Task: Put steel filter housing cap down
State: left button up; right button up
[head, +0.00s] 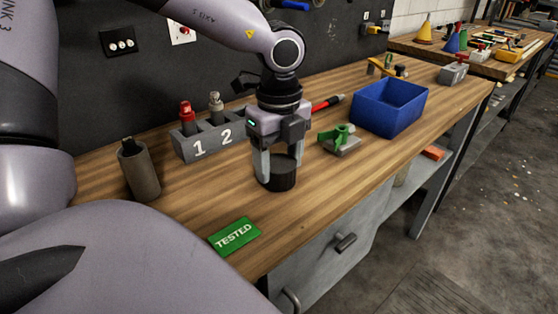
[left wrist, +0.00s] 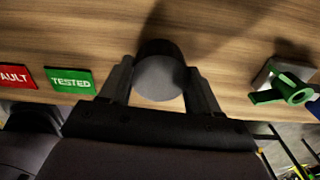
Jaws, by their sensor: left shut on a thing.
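The steel filter housing cap (head: 281,178) is a short, dark grey cylinder, upright between the fingers of my left gripper (head: 279,164). The gripper points down and is shut on it, with one finger on each side. In the left wrist view the cap (left wrist: 160,78) shows its round grey end between the two fingers (left wrist: 160,88). Its base is at or very close to the wooden bench top (head: 190,212); I cannot tell if it touches. My right gripper is not in view.
A green TESTED plate (head: 234,235) lies near the front edge; a red plate (left wrist: 17,76) is beside it. A grey numbered holder (head: 210,142) and a dark cylinder (head: 140,170) stand behind and left.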

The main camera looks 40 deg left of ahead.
aim_at(279, 162)
pick_arm(q)
jog(key=shift+f, duration=0.15)
jog(key=shift+f, duration=0.1)
jog(key=o, duration=1.3)
notch_tip(279, 162, up, 12)
jog(key=shift+r+p, duration=0.15)
jog(key=shift+p, duration=0.25)
